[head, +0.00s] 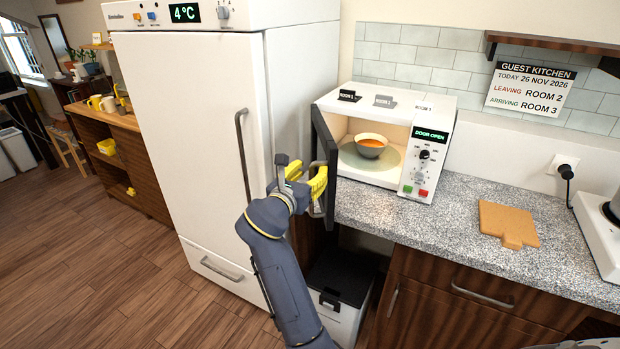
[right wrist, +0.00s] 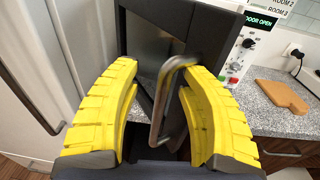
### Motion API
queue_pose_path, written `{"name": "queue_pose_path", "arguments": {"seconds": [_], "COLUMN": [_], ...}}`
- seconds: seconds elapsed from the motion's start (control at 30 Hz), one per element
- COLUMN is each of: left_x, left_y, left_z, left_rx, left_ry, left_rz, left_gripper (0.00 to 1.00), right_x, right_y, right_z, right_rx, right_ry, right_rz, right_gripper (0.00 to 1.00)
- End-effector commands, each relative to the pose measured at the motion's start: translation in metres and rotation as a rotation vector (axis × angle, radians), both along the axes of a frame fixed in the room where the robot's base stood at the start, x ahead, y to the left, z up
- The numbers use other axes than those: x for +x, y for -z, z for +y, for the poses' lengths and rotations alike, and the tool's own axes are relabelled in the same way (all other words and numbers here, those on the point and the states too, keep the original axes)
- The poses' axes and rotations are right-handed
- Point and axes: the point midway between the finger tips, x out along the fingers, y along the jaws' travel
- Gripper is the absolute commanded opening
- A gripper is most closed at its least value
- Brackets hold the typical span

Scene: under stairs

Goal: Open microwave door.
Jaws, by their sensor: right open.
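The white microwave (head: 385,145) stands on the speckled counter, and its panel display (head: 430,133) reads "DOOR OPEN". Its dark door (head: 324,150) is swung wide open toward me, on the left side of the cavity. A bowl of orange food (head: 370,146) sits on the turntable inside. My right gripper (head: 305,180), with yellow fingers, is at the outer side of the door. In the right wrist view the metal door handle (right wrist: 165,100) stands between the two spread fingers (right wrist: 160,110), with gaps beside it. My left gripper is not in view.
A tall white fridge (head: 190,130) stands close on the left of the open door. A cutting board (head: 508,223) lies on the counter (head: 440,225) at the right. A white bin with a black lid (head: 342,285) is below. Small room signs (head: 384,100) stand on the microwave.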

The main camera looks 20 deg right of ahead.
Motion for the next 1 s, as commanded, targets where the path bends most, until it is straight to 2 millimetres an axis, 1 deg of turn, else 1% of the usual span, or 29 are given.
{"name": "queue_pose_path", "arguments": {"seconds": [0.03, 0.2, 0.37, 0.73, 0.77, 0.87, 0.97, 1.0], "left_x": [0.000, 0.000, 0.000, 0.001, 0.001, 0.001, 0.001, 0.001], "left_y": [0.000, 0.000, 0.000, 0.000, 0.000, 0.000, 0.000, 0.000], "left_z": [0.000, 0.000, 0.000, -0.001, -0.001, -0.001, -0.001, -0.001], "left_rx": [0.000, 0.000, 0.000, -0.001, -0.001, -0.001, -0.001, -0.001], "left_ry": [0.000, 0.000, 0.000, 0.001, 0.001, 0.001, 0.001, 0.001], "left_rz": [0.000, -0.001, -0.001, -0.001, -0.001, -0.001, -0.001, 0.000], "left_gripper": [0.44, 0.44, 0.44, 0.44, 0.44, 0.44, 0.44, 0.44], "right_x": [-0.001, -0.001, -0.001, -0.001, -0.001, 0.000, 0.004, 0.007], "right_y": [-0.039, -0.061, -0.072, -0.070, -0.070, -0.072, -0.087, -0.097], "right_z": [0.001, 0.002, 0.002, 0.001, 0.001, -0.001, -0.008, -0.013], "right_rx": [-0.020, -0.024, -0.026, -0.019, -0.019, -0.021, -0.031, -0.040], "right_ry": [-0.002, -0.006, -0.005, -0.004, -0.003, -0.004, -0.009, -0.015], "right_rz": [-0.061, -0.062, -0.060, -0.049, -0.047, -0.060, -0.123, -0.166], "right_gripper": [0.35, 0.35, 0.35, 0.35, 0.38, 0.27, 0.15, 0.10]}}
